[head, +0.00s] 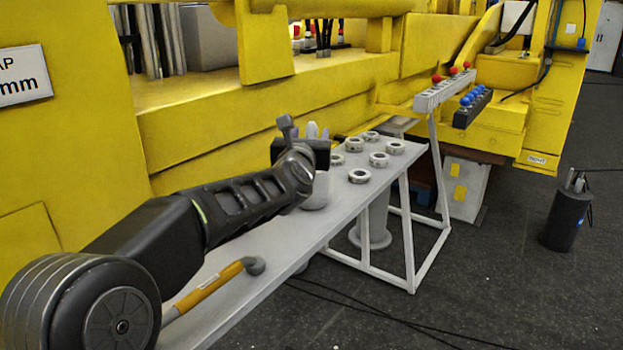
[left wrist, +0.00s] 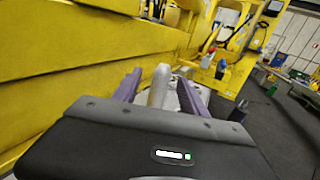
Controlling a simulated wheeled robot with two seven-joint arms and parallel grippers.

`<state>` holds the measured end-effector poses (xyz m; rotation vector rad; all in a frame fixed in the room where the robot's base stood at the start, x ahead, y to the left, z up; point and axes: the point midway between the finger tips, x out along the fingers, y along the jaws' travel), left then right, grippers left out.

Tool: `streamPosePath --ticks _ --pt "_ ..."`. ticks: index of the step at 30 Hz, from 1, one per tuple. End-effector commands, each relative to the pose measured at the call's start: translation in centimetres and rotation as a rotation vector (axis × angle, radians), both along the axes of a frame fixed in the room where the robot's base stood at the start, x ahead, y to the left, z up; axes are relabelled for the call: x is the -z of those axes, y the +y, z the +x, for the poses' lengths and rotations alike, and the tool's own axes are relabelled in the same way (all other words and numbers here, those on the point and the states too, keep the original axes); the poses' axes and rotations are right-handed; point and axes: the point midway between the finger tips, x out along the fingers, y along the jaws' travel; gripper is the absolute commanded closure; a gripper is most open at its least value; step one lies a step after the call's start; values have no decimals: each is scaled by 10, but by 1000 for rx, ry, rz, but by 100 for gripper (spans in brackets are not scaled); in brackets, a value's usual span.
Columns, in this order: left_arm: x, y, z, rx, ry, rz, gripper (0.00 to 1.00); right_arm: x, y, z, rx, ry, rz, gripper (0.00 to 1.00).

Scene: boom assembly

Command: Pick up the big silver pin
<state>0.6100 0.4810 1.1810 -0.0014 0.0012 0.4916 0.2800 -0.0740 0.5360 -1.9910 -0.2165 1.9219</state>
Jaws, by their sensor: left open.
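The big silver pin (head: 316,196) appears to stand upright on the grey table, with its upper part largely hidden by my left gripper in the head view. My left gripper (head: 319,131) is open at the pin. In the left wrist view, the pin (left wrist: 158,86) shows as a pale rounded cylinder between the two purple fingers, with the fingers spread on either side of it. I cannot tell whether either finger touches it. My right gripper is not in view.
Several silver rings (head: 359,176) lie on the far part of the table (head: 285,237). A hammer-like tool with a yellow handle (head: 215,285) lies at the near end. A yellow machine (head: 200,140) runs along the left. A black canister (head: 566,220) stands on the floor at right.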

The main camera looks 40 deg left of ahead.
Motion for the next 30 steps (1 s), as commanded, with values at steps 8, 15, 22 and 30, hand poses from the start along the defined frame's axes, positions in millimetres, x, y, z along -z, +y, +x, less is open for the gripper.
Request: streamPosePath --ticks 8,15,22,30 --pt "-1 1 2 0 0 1 49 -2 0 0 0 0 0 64" --pt "-3 13 25 0 1 -4 49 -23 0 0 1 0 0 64" --pt "-1 22 45 1 -1 0 49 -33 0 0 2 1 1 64" --pt "0 23 46 0 -1 2 49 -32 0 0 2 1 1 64"
